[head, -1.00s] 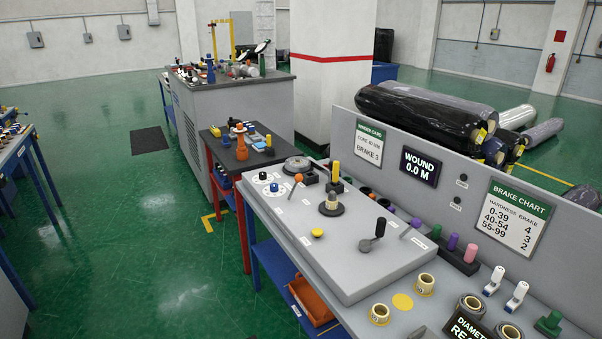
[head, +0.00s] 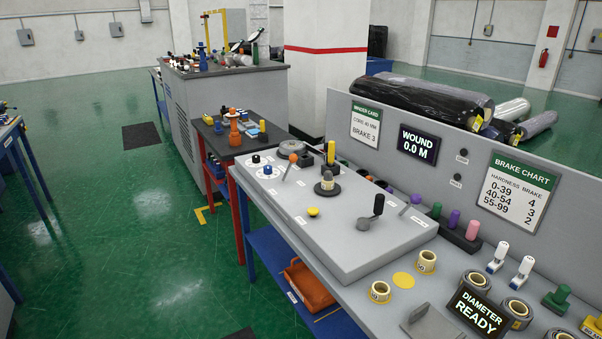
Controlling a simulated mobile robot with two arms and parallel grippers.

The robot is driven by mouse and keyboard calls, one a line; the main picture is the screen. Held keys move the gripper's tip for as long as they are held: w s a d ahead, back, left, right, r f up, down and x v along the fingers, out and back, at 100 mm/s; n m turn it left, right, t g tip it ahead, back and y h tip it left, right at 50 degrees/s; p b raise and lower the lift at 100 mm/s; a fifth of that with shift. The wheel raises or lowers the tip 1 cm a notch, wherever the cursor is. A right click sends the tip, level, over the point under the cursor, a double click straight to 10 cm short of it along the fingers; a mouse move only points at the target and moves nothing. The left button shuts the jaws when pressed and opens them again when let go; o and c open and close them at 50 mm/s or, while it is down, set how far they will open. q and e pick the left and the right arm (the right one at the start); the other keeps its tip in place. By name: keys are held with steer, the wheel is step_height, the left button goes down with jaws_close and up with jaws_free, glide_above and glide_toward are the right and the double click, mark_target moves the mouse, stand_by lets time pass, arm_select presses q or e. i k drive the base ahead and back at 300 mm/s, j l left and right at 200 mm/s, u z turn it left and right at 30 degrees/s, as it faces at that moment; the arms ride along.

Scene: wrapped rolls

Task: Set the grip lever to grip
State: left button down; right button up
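The grey winder panel (head: 330,238) stands on the bench in the middle of the head view. It carries a lever with an orange knob (head: 293,158) at its far end. A lever with a purple knob (head: 415,199) is at its right edge. A black-handled crank (head: 378,205) stands near its right side. The small labels are unreadable, so I cannot tell which is the grip lever or how it is set. A spindle (head: 327,182), a yellow button (head: 313,211) and dark and blue knobs (head: 267,169) are also on the panel. Neither gripper shows.
Tape rolls (head: 426,262), white-handled clamps (head: 498,256) and a "DIAMETER READY" display (head: 478,312) are on the bench's near right. A backboard (head: 470,165) with signs runs behind. An orange bin (head: 308,285) sits on the lower shelf. The green floor (head: 150,230) at left is open.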

mark_target(292, 157)
steer(key=z, duration=0.45)
steer(key=i+j+z, duration=0.75)
steer(key=i+j, duration=0.25)
steer(key=j, duration=0.15)
steer(key=i+j, duration=0.25)
steer(key=j, duration=0.2)
steer(key=k+l+u, duration=0.1)
steer(key=l+u, duration=0.15)
steer(key=i+j+z, duration=0.15)
steer(key=z, duration=0.15)
